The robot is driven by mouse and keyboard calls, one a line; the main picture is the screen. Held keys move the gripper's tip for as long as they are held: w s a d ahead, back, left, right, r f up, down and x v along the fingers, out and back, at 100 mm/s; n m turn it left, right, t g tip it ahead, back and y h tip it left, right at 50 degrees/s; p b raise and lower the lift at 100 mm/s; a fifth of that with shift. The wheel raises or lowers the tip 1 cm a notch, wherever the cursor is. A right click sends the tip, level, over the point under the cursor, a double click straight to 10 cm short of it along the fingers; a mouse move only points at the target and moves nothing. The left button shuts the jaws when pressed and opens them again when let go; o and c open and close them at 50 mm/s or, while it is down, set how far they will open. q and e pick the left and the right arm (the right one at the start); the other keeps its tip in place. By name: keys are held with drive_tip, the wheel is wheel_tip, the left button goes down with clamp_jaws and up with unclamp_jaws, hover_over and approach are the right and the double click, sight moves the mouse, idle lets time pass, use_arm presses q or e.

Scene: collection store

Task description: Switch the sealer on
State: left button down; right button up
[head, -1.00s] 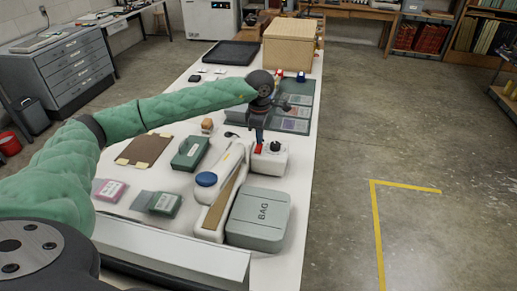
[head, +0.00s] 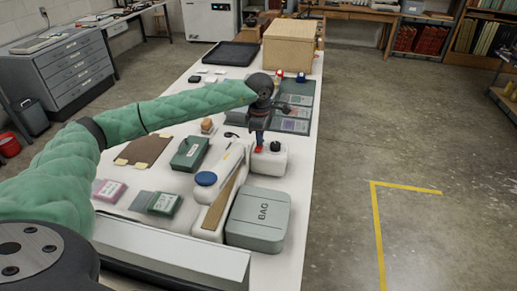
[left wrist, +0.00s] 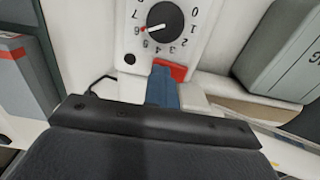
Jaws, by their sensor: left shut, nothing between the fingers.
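The sealer is a long white body (head: 211,216) with a blue round pad (head: 206,179) and a white control box (head: 275,163) at its far end. The box carries a black dial (head: 275,146) and a red switch (head: 258,151). In the left wrist view the numbered dial (left wrist: 165,22) shows above the red switch (left wrist: 172,70). My left gripper (head: 259,142) is shut and empty, pointing down at the switch. In the left wrist view its blue fingertips (left wrist: 163,82) overlap the switch's near edge; I cannot tell whether they press it. My right gripper is out of view.
A grey-green BAG box (head: 257,220) stands right beside the sealer. A green box (head: 190,153), a brown folder (head: 143,150) and small packets (head: 164,203) lie to the left. Grey mats (head: 295,112) and a wooden box (head: 290,45) are farther back.

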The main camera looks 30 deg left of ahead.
use_arm(q)
drive_tip(key=shift+r, duration=0.1)
wheel_tip(320, 180, up, 7)
drive_tip(key=p, duration=0.1)
idle(0.9)
idle(0.3)
